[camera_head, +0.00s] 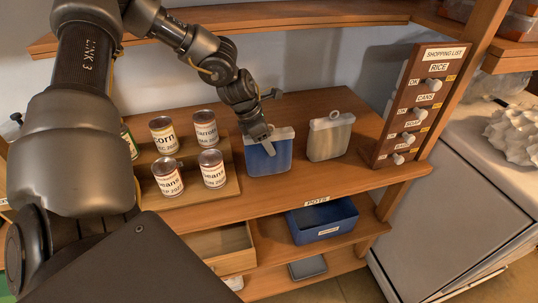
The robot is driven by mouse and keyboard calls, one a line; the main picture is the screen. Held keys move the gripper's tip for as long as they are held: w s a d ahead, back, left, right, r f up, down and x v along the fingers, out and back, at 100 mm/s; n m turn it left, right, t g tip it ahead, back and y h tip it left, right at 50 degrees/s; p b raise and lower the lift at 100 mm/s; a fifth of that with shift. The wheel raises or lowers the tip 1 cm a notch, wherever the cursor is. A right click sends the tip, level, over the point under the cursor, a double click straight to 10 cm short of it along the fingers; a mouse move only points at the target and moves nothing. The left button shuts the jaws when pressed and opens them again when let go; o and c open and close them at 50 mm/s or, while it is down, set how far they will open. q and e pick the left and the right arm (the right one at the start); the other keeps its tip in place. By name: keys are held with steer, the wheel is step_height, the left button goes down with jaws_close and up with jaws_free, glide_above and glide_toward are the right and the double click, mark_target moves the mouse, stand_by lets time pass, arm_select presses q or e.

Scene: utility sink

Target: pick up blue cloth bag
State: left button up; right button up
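The blue cloth bag (268,160) stands upright on the wooden shelf top, with a pale band along its upper edge. My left gripper (268,146) comes down from above and reaches the bag's upper edge. One finger shows in front of the bag's face. The other finger is hidden, so I cannot tell whether the gripper is open or closed on the bag. My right gripper is not in view.
A beige bag (329,138) with a ring stands just right. Several labelled cans (212,169) stand on a stepped wooden rack at left. A shopping list board (415,105) stands at right. A blue bin (323,221) sits on the shelf below.

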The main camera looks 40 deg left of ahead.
arm_select(q)
jaws_close()
